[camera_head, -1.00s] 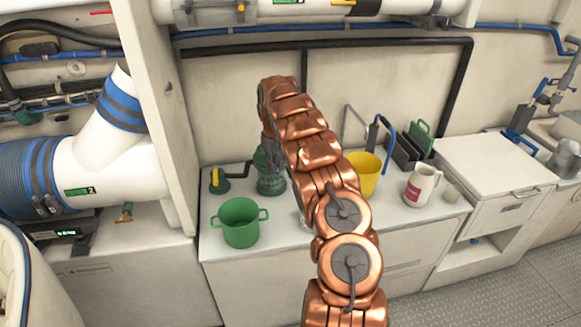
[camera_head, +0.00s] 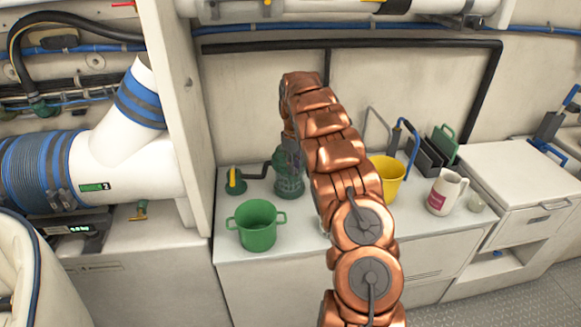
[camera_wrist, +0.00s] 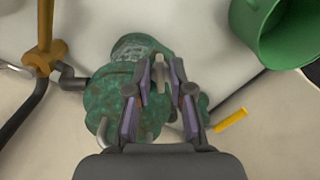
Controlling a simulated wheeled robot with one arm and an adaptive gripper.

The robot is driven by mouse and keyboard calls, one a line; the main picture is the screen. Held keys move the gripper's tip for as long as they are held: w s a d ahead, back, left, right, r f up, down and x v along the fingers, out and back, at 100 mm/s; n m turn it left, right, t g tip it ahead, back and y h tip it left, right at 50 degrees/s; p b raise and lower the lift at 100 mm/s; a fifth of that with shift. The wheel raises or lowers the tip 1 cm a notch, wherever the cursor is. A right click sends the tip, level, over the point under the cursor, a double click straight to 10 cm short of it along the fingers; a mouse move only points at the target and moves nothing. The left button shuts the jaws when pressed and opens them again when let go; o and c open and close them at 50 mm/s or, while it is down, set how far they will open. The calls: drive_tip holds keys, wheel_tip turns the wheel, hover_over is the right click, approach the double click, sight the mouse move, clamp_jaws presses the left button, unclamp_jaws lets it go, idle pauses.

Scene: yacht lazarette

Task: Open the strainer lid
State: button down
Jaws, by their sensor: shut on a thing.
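The strainer (camera_head: 289,183) is a green, weathered metal body standing on the white counter, left of my arm. In the wrist view the strainer (camera_wrist: 102,98) fills the middle, below my gripper (camera_wrist: 161,78). The fingers are closed around a small pale upright piece (camera_wrist: 160,76) on top of the strainer, seemingly the lid's handle. My fingers and palm cover part of the lid, and I cannot tell whether the lid is raised. In the head view my arm hides most of the gripper.
A green pot (camera_head: 257,226) stands in front of the strainer. A yellow-handled valve (camera_head: 233,180) is to its left, with a dark pipe to the strainer.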

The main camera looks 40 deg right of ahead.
drive_tip(key=shift+w+d+r, duration=0.1)
drive_tip(key=shift+d+r, duration=0.15)
drive_tip(key=shift+r, duration=0.3)
drive_tip(key=shift+w+d+r, duration=0.1)
drive_tip(key=shift+r, duration=0.1)
drive_tip(key=shift+d+r, duration=0.1)
drive_tip(key=shift+r, duration=0.05)
drive_tip(key=shift+f, duration=0.25)
drive_tip(key=c, duration=1.4)
unclamp_jaws()
drive_tip(key=shift+s+d+f, duration=0.1)
drive_tip(key=shift+s+f, duration=0.05)
drive_tip(key=shift+s, duration=0.05)
drive_tip(key=o, duration=0.4)
drive_tip(key=shift+a, duration=0.25)
drive_tip(key=shift+c, duration=0.2)
drive_tip(key=shift+w+a, duration=0.1)
